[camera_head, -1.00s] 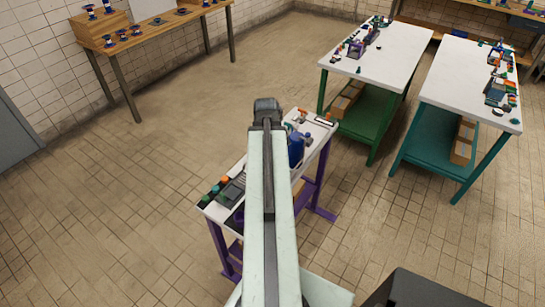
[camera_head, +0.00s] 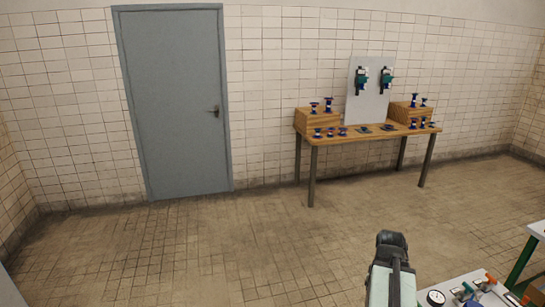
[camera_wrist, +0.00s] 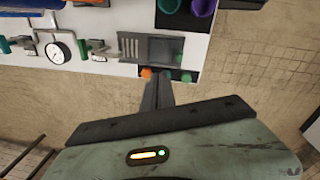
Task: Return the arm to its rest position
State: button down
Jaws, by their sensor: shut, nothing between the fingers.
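My gripper (camera_wrist: 158,80) shows in the wrist view as two dark fingers close together, shut and empty. They appear just off the near edge of a white-topped bench (camera_wrist: 112,70), next to a small orange piece (camera_wrist: 147,72); I cannot tell their height. In the camera_head view, my arm rises from the bottom edge at lower right, with its dark end piece (camera_head: 391,240) beside the bench. The fingers themselves are hidden there.
In the camera_head view, a wooden table (camera_head: 370,140) with blue-ended fittings stands by the tiled wall near a grey door (camera_head: 175,100). The floor between is clear.

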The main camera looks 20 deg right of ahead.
jog(key=w+a+f+n, duration=0.1)
jog(key=w+a, duration=0.3)
jog(key=a, duration=0.3)
jog(key=w+a+n+b, duration=0.1)
jog(key=w+a, duration=0.2)
jog(key=a, duration=0.3)
jog(key=w+a+f+n, duration=0.1)
jog(key=w+a, duration=0.3)
jog(key=a, duration=0.3)
jog(key=w+a+m+y, duration=0.1)
jog(key=a+m, duration=0.4)
jog(key=a, duration=1.2)
jog(key=shift+m+b, duration=0.3)
jog(key=shift+b, duration=0.05)
jog(key=c, duration=1.2)
grip_release()
jog(key=shift+d+f, duration=0.1)
jog(key=shift+c, duration=1)
jog(key=shift+d, duration=0.1)
